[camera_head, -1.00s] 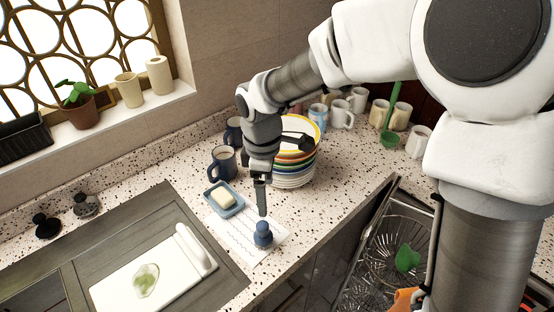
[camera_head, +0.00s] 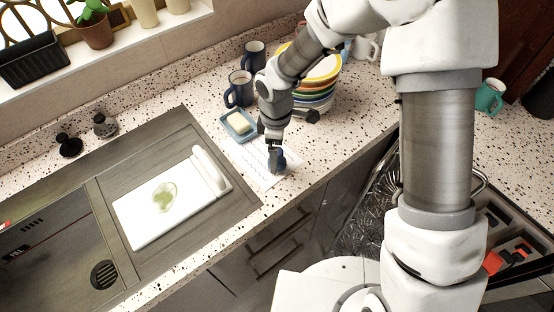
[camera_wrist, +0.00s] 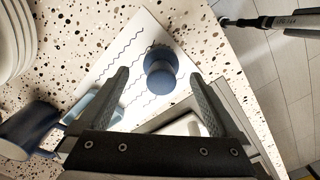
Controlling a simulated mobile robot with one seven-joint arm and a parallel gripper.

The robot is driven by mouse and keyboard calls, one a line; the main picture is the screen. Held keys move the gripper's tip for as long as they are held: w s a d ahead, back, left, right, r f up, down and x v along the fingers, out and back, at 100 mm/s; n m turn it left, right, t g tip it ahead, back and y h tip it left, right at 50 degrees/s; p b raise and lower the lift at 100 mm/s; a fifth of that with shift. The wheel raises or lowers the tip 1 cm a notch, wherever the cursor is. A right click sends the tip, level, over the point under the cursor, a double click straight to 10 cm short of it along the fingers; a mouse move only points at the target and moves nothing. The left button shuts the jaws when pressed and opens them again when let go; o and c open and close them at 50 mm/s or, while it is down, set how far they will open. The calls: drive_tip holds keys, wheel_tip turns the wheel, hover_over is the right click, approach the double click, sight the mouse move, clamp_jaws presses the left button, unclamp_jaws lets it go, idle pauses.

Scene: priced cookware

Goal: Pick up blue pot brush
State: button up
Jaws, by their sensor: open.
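The blue pot brush (camera_wrist: 161,72) stands upright on a white sheet with wavy lines (camera_wrist: 124,55) on the counter. In the head view the brush (camera_head: 279,160) is partly covered by my gripper (camera_head: 274,157), which points down right over it. In the wrist view my gripper (camera_wrist: 165,90) is open, one finger to each side. The brush shows between and slightly beyond the fingertips, with nothing held. Whether a finger touches it cannot be told.
A soap dish (camera_head: 232,129) with soap, blue mugs (camera_head: 239,90) and a plate stack (camera_head: 322,90) stand close behind. The sink with a white cutting board (camera_head: 150,222) lies to the left. The counter's front edge (camera_head: 300,185) and an open dishwasher (camera_head: 372,185) are near.

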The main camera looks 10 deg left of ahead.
drive_tip(key=shift+d+f, duration=0.1)
drive_tip(key=shift+f, duration=2.25)
drive_tip(key=c, duration=1.4)
drive_tip(key=shift+c, duration=0.2)
